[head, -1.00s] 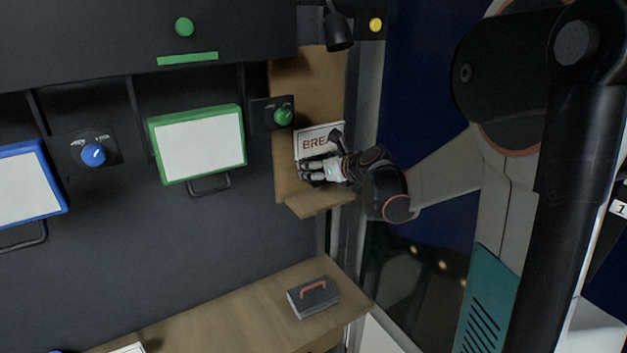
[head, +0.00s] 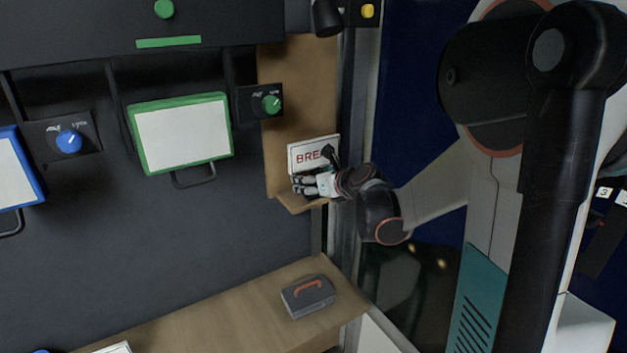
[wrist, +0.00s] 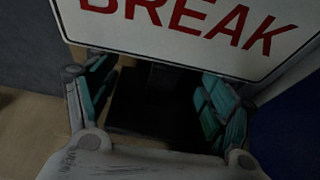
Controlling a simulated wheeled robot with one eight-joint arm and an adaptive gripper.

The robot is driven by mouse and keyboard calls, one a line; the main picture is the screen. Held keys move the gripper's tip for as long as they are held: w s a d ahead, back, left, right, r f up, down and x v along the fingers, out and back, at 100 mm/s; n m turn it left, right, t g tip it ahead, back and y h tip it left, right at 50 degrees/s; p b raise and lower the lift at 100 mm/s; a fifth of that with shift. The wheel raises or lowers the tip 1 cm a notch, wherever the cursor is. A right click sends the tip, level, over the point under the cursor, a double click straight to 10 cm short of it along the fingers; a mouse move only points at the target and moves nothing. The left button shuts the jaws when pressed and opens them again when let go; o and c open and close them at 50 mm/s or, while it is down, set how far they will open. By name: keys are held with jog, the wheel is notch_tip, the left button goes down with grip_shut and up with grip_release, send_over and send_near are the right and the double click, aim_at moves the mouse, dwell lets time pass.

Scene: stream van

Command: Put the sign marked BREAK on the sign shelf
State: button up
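I cannot tell whether the sign's bottom touches the ledge.
A grey box with an orange handle (head: 308,296) is on the wooden counter (head: 225,318) below. A green-framed panel (head: 182,135) and a green knob (head: 271,104) are left of the shelf. A black lamp (head: 326,17) hangs above. A window post stands right of the shelf.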

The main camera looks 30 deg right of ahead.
jog(key=o, duration=0.3)
jog(key=shift+w+d, duration=0.1)
jog(key=shift+r, duration=0.2)
jog(key=p+v, duration=0.4)
jog(key=v, duration=0.8)
